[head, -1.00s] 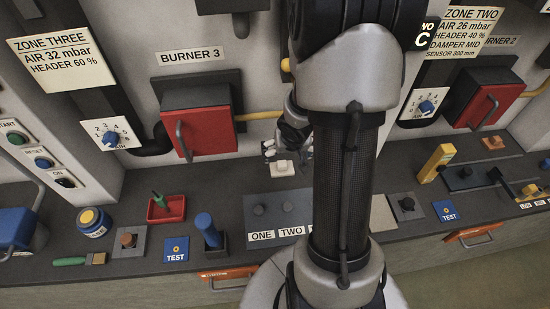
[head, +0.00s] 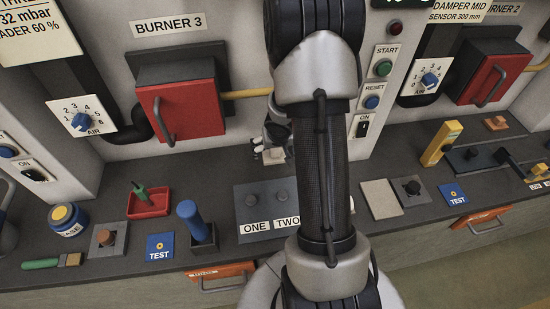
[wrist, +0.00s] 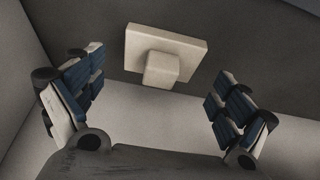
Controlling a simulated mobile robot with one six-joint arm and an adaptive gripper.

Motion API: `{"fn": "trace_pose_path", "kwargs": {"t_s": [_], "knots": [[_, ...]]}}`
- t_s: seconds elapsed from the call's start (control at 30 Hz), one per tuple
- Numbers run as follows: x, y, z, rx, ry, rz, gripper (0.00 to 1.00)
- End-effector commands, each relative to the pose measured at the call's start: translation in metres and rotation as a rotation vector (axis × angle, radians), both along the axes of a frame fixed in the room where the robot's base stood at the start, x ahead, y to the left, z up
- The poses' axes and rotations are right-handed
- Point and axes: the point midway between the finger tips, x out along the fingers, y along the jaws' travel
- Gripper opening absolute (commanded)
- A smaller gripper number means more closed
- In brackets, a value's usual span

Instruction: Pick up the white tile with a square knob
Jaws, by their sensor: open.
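The white tile with a square knob (wrist: 188,43) lies on the dark counter near its back, with its knob (wrist: 162,69) towards my gripper in the wrist view. In the head view the tile (head: 273,157) shows only in part beside my arm. My gripper (wrist: 157,92) is open and empty, with one finger pad set on each side. The tile is beyond the gap between the fingers, and I see no contact. In the head view my gripper (head: 275,137) is mostly hidden by my arm.
A blue-handled block (head: 192,222), red tray (head: 149,203) and TEST tile (head: 160,246) are left. A flat pale tile (head: 381,198) lies right. The red burner door (head: 181,110) stands behind.

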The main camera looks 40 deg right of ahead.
Motion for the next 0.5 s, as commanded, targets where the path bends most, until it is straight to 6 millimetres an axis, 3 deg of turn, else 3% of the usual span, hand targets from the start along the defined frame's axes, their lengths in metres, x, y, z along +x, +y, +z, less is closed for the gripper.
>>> {"fn": "trace_pose_path", "kwargs": {"t_s": [0.1, 0.37, 0.5], "knots": [[0.0036, -0.0025, -0.0140, 0.000, 0.000, -0.001, 0.94], [0.0045, -0.0031, -0.0135, 0.000, 0.000, -0.001, 0.94], [0.0044, -0.0031, -0.0136, 0.000, 0.000, -0.001, 0.85]]}}
